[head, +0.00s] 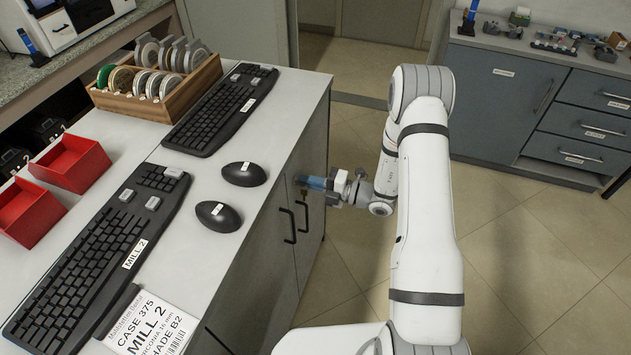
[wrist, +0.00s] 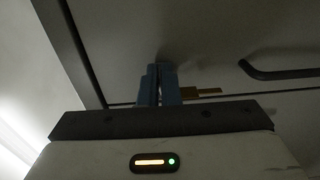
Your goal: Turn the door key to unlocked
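My gripper (head: 311,182) reaches to the front of the grey cabinet door (head: 266,245), close to its upper edge. In the wrist view its two blue fingers (wrist: 160,85) stand close together, with a narrow dark gap, and point at the door. They look shut on the door key, which they mostly hide. A small brass piece (wrist: 204,92) shows just right of the fingers and looks like part of the key or its lock. I cannot tell the key's turn angle.
A black door handle (wrist: 280,72) is right of the fingers. The head view shows dark handles (head: 289,226) below my gripper. The white counter (head: 268,150) holds keyboards (head: 222,108), mice and a wooden rack (head: 150,100). The floor (head: 350,270) right of the cabinet is clear.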

